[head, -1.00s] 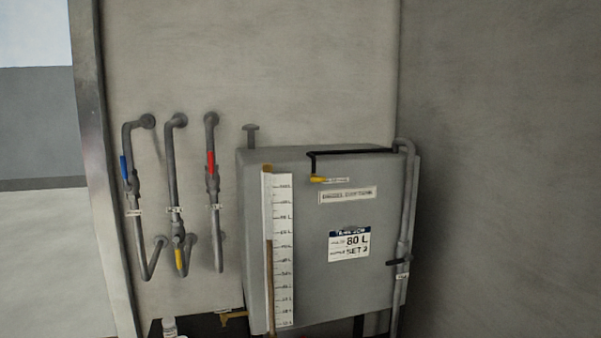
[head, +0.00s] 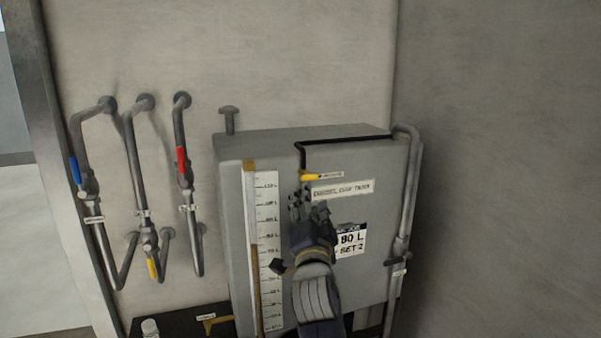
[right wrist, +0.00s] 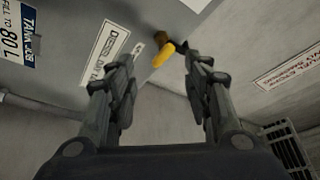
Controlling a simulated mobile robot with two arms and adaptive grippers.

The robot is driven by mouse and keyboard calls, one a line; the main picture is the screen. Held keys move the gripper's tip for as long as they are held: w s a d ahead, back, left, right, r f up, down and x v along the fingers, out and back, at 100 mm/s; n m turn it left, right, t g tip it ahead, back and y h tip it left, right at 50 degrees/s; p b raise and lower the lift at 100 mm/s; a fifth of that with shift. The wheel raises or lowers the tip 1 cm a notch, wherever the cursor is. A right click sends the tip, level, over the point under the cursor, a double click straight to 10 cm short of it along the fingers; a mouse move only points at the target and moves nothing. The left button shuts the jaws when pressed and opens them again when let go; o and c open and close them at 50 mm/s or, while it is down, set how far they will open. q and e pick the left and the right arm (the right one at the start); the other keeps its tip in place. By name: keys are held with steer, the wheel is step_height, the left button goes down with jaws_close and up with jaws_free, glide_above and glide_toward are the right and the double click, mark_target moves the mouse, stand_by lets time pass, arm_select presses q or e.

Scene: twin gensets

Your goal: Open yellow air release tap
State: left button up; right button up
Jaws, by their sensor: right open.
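A small tap with a yellow handle (head: 311,177) sits on the upper front of the grey tank (head: 270,145), at the end of a thin black pipe. A small label is beside it. My right gripper (head: 308,200) is in front of the tank, just below the yellow handle in the head view. In the right wrist view its two fingers (right wrist: 161,75) are open and apart. The yellow handle (right wrist: 164,54) shows between and just beyond the fingertips, apparently untouched. My left gripper is not in view.
Left of the tank, wall pipes carry blue (head: 74,170), red (head: 181,160) and lower yellow (head: 152,268) valve handles. A level gauge (head: 265,235) runs down the tank front. A grey pipe (head: 411,190) rises at the tank's right, near the side wall.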

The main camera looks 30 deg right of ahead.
mark_target(309, 178)
steer(key=p+x, duration=0.3)
steer(key=x, duration=0.5)
steer(key=shift+w+d+r, duration=0.15)
steer(key=shift+w+d, duration=0.05)
steer(key=shift+w, duration=0.1)
steer(key=shift+w+d+r+p, duration=0.1)
steer(key=shift+w+d+p, duration=0.25)
steer(key=shift+w, duration=0.3)
